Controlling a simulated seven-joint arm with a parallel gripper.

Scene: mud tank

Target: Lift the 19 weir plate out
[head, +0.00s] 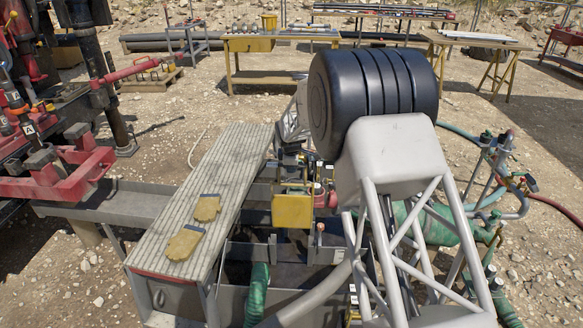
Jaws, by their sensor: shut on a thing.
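A yellow plate (293,211), which looks like the weir plate, stands upright at the far end of the mud tank (322,254). No number is legible on it. My gripper (291,178) is at its top edge, shut on it. The fingertips are small and partly lost among dark parts. I cannot tell whether the plate's lower edge is still in a slot or clear of it. My large arm joint and lattice link cover the tank's right side.
A grey slatted walkway (215,175) with two tan gloves (185,242) runs along the tank's left. A green hose (257,295) enters the tank in front. Pipework and valves (495,165) stand at right. A red rig (60,165) is at far left.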

